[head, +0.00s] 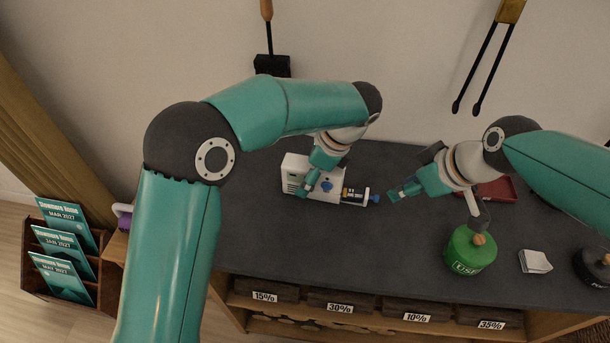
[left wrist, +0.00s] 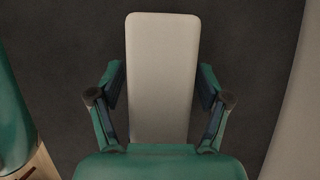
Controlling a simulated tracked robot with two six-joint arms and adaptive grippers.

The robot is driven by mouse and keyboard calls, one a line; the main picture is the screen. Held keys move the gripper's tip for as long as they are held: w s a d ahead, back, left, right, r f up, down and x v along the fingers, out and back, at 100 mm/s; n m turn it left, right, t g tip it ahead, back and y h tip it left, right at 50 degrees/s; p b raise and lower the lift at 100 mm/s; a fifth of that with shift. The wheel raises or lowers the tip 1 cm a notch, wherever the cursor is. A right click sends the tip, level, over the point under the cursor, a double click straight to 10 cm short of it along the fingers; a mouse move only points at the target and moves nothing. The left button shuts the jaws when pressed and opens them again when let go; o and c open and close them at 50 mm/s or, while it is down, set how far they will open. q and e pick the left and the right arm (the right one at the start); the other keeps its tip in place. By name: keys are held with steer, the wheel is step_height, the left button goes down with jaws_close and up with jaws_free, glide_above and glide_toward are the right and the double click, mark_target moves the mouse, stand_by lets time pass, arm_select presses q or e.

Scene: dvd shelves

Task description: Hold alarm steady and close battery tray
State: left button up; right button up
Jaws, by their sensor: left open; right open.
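The alarm (head: 293,176) is a white box standing on the dark worktop. Its battery tray (head: 347,203) sticks out from its right side, pulled open, with a dark labelled battery (head: 354,194) in it. My left gripper (head: 316,187) is over the alarm from above. In the left wrist view, the alarm's pale top (left wrist: 162,70) lies between the open fingers of my left gripper (left wrist: 162,88), with small gaps on both sides. My right gripper (head: 386,197) is open and empty, just right of the tray's outer end. Whether it touches the tray I cannot tell.
A green canister (head: 469,252) stands below my right arm, with white cards (head: 535,261) to its right. A red tray (head: 499,190) lies behind my right wrist. Labelled drawers (head: 343,303) sit under the worktop's front edge. The worktop is clear in front of the alarm.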

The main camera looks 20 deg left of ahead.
arm_select(q)
steer(key=shift+a+f, duration=0.2)
steer(key=shift+f, duration=0.25)
